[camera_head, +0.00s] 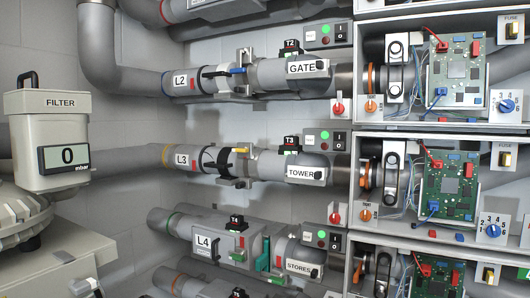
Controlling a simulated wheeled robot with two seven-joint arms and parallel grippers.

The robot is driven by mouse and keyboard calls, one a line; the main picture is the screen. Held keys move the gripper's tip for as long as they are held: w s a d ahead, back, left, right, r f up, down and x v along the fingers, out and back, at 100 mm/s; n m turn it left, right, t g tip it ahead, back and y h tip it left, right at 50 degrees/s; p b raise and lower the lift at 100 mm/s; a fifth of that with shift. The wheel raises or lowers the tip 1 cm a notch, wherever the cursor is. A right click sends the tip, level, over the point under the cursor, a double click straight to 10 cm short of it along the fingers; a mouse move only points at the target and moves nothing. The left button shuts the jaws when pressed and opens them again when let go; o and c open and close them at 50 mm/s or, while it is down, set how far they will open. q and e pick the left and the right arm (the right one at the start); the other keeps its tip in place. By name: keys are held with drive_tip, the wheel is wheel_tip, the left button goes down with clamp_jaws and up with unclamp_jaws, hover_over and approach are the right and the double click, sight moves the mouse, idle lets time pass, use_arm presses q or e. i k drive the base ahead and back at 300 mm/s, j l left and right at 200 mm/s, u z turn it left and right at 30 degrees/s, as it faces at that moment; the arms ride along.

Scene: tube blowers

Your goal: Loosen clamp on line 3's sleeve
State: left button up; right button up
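Line 3 is the grey pipe with the L3 label (182,160), in the middle of the head view. I cannot tell how tight the clamp is. Further right on this line are a black T3 unit (290,145) and a TOWER label (301,173). Neither of my grippers shows in this view.
Line 2 (180,82) runs above, with a blue lever (237,70). Line 4 (203,241) runs below, with a green lever (263,262). A filter unit (62,140) reading 0 stands at the left. Open electronics bays (440,132) fill the right.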

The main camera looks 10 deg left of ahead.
sight(243, 150)
drive_tip(key=i+l, duration=0.2)
drive_tip(key=l, duration=0.15)
drive_tip(key=i+l, duration=0.2)
drive_tip(key=l, duration=0.15)
drive_tip(key=i+l+u, duration=0.1)
drive_tip(key=l, duration=0.25)
drive_tip(key=i+l, duration=0.3)
drive_tip(key=l, duration=0.1)
